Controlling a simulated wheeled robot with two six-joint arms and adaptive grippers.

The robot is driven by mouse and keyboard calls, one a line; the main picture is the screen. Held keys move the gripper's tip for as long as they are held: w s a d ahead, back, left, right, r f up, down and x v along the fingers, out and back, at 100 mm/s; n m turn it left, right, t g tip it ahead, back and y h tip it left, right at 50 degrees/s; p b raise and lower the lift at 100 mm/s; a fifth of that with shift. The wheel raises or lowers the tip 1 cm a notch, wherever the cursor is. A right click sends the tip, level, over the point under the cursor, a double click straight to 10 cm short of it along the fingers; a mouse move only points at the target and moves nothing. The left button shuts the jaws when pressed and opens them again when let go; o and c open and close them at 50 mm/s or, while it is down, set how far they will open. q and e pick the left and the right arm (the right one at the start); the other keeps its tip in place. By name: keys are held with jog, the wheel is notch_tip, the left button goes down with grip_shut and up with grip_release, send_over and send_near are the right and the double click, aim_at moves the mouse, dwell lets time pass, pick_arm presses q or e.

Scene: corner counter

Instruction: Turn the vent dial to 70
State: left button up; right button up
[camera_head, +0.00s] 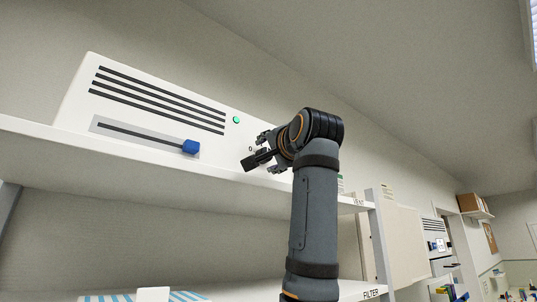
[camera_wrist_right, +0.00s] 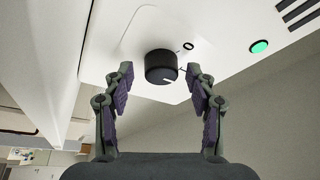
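The vent dial (camera_wrist_right: 161,66) is a round black knob on a white panel (camera_wrist_right: 215,20). A white pointer line shows on its face, and a "0" (camera_wrist_right: 188,46) is printed beside it. No "70" mark is readable. My right gripper (camera_wrist_right: 160,71) is open, with one finger on each side of the dial and a visible gap on both sides. My left gripper is not in view.
The white unit (camera_head: 75,95) stands on a shelf (camera_head: 40,133). It has dark vent slots, a green round light or button (camera_head: 236,119) and a slider with a blue knob (camera_head: 190,146). A lower shelf bears a "FILTER" label (camera_head: 371,294). Open room lies farther right.

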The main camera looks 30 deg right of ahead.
jog(key=shift+s, duration=0.1)
jog(key=v, duration=1.2)
